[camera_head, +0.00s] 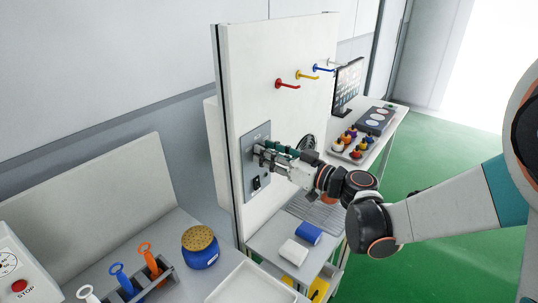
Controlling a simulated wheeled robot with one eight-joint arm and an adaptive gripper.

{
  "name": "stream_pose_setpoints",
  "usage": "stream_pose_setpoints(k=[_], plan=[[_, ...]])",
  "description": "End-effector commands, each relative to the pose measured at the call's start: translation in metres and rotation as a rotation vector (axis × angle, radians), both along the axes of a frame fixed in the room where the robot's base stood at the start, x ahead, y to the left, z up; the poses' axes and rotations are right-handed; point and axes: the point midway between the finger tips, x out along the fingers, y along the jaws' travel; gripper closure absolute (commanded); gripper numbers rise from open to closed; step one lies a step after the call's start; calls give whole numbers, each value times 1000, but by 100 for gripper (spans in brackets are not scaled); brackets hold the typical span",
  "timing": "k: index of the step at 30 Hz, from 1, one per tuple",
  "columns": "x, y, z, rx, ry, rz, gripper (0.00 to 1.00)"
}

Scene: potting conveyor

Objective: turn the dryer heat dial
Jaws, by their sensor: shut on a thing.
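A grey control plate (249,187) is mounted on the side of a tall white panel (262,90). My gripper (263,154) is at the upper part of this plate, with its fingers shut on a small part there, which I take to be the heat dial. The fingers hide most of that part, so its marking and angle cannot be read. A small black switch (257,183) shows on the plate below the fingers. My arm reaches in from the right.
Red (287,84), yellow (306,75) and blue hooks (323,68) stick out above my gripper. A blue jar (200,248) stands at left. Green floor (430,160) is clear at right.

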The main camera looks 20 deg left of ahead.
Motion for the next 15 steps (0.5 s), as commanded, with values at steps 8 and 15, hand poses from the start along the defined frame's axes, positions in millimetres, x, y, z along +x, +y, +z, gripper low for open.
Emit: stream_pose_setpoints(k=[8,15], plan=[[1,-1,-1,93,222,0,94],[2,-1,-1,180,433,0,94]])
